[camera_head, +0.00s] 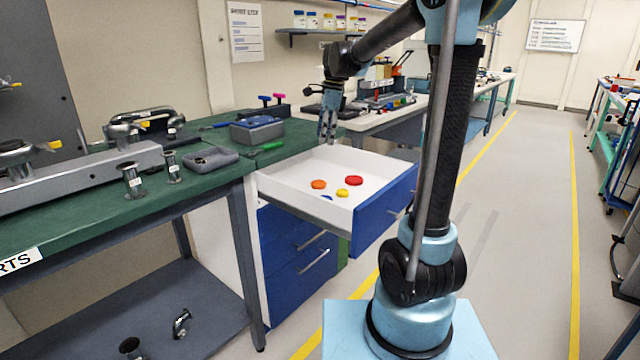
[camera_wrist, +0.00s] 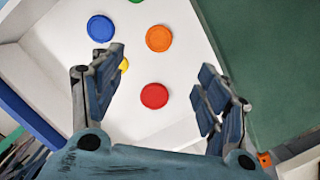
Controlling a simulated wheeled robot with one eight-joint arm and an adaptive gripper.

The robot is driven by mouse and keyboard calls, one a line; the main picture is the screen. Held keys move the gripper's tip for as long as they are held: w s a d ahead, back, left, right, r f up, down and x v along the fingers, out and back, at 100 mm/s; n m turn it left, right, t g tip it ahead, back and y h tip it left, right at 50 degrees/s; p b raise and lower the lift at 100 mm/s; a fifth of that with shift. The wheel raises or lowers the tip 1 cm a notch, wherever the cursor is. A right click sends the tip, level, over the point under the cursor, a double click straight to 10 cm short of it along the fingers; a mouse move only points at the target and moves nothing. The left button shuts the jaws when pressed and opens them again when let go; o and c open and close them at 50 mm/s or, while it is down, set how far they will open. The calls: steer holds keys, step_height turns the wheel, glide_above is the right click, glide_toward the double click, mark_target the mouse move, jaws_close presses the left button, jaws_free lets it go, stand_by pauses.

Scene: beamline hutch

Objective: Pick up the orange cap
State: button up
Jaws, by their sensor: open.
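The orange cap (camera_head: 318,184) lies flat on the white floor of an open drawer (camera_head: 290,188). In the wrist view the orange cap (camera_wrist: 159,38) is at the upper middle, beyond the fingertips and clear of them. My gripper (camera_head: 327,138) points down above the back part of the drawer in the head view. In the wrist view its fingers (camera_wrist: 160,72) are spread wide, with nothing held between them.
A red cap (camera_wrist: 154,95), yellow cap (camera_wrist: 124,64), blue cap (camera_wrist: 100,28) and green cap (camera_wrist: 137,1) share the drawer. The yellow one is partly behind a finger. Drawer walls surround them. A green-topped bench (camera_head: 100,215) with metal parts stands left.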

glide_above(319, 182)
steer(key=d, duration=0.1)
step_height(319, 182, down, 10)
steer(key=shift+f, duration=0.25)
steer(key=shift+s+a+f, duration=0.1)
steer(key=shift+a+f, duration=0.1)
steer(key=shift+f, duration=1.3)
steer(key=shift+s+a+f, duration=0.1)
steer(key=shift+a+f, duration=0.05)
steer(key=shift+f, duration=1.3)
steer(key=c, duration=0.8)
